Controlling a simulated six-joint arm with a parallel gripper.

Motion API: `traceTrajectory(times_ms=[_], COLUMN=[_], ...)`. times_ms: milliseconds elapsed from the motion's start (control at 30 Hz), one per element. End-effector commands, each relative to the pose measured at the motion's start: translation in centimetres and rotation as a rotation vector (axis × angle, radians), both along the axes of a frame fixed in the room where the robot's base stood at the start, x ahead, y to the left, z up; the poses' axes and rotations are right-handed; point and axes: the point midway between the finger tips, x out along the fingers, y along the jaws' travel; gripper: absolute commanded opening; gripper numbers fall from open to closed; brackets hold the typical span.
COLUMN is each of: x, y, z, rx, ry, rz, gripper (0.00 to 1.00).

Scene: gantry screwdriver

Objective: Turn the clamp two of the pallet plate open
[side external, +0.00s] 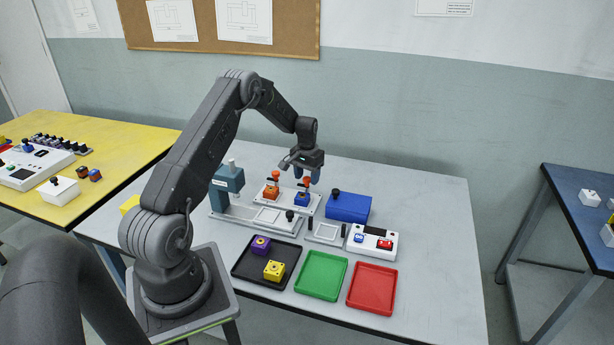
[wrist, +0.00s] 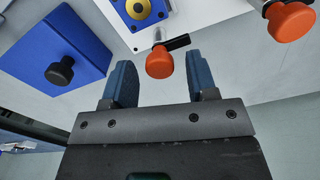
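The pallet plate (side external: 283,209) is a light grey plate on the table, carrying an orange block (side external: 271,191) and a blue block (side external: 302,199). Two clamps with orange-red knobs stand at its back edge, a left knob (side external: 276,174) and a right knob (side external: 307,182). My gripper (side external: 303,172) hangs over the right one. In the wrist view my gripper (wrist: 161,80) is open, and the knob by the blue block (wrist: 160,62) appears between its fingertips, not visibly touched. That clamp's dark lever points right. The other knob (wrist: 292,22) is at the upper right. Neither view shows clamp numbers.
A blue box (side external: 348,207) with a black knob stands right of the plate. A teal press column (side external: 227,187) stands left. A button box (side external: 371,242) and black, green (side external: 321,276) and red trays lie in front. The table's right side is clear.

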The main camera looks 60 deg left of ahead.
Motion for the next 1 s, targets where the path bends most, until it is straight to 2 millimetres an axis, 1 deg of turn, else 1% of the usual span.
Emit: traceTrajectory(times_ms=[233,367,467,800,900,1000], x=[0.0,0.0,0.0,0.0,0.0,0.0], y=[0.0,0.0,0.0,0.0,0.0,0.0], z=[0.0,0.8,2.3,9.8,11.5,12.8], rx=[-0.001,0.001,0.002,0.003,0.001,0.001], ry=[0.001,-0.001,-0.003,-0.003,-0.002,-0.001], rz=[0.001,0.001,0.001,0.001,0.001,0.001], gripper=[0.54,0.54,0.54,0.54,0.54,0.54])
